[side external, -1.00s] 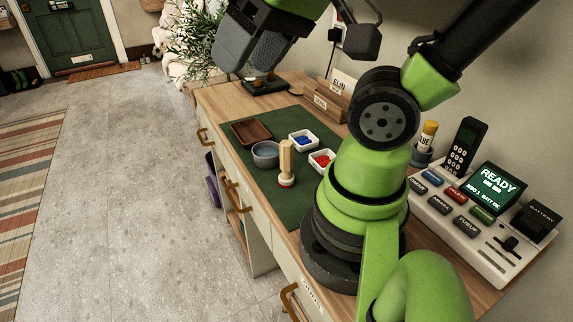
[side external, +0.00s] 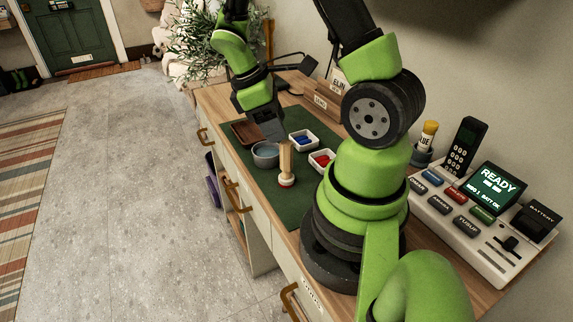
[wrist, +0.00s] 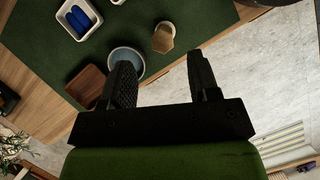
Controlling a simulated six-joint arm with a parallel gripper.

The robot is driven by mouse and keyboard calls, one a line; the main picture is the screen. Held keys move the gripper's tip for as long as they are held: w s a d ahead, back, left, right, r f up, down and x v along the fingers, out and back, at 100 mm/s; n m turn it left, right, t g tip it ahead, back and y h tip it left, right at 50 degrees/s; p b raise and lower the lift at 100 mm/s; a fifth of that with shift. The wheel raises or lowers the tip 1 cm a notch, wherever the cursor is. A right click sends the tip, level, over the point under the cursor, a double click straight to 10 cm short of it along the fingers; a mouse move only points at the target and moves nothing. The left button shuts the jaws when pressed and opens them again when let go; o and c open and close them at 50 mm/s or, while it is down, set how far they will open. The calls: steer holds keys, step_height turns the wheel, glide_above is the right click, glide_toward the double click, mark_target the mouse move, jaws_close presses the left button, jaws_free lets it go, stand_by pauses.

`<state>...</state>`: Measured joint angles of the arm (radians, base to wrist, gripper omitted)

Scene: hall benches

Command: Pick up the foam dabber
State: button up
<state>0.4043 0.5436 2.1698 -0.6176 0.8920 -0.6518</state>
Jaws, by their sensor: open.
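The foam dabber (side external: 286,163) stands upright on the green mat (side external: 292,215), with a pale wooden handle and a white base with red at its foot. In the wrist view the dabber (wrist: 163,37) is seen from above as a wooden handle top with a pale base. My gripper (side external: 272,138) is over the far part of the mat, beyond the dabber and above the bowl area. In the wrist view my gripper (wrist: 158,68) is open and empty. The dabber lies past the fingertips, apart from them.
A grey-blue bowl (side external: 265,158) stands close beside the dabber. A brown tray (wrist: 86,86) lies near it. White dishes hold blue pieces (side external: 302,141) and red pieces (side external: 322,159). A console (side external: 470,225) and phone (side external: 462,145) stand at the right. The mat's near part is clear.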

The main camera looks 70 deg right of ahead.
mark_target(290, 154)
steer(key=x, duration=0.8)
steer(key=shift+a, duration=0.15)
steer(key=c, duration=1)
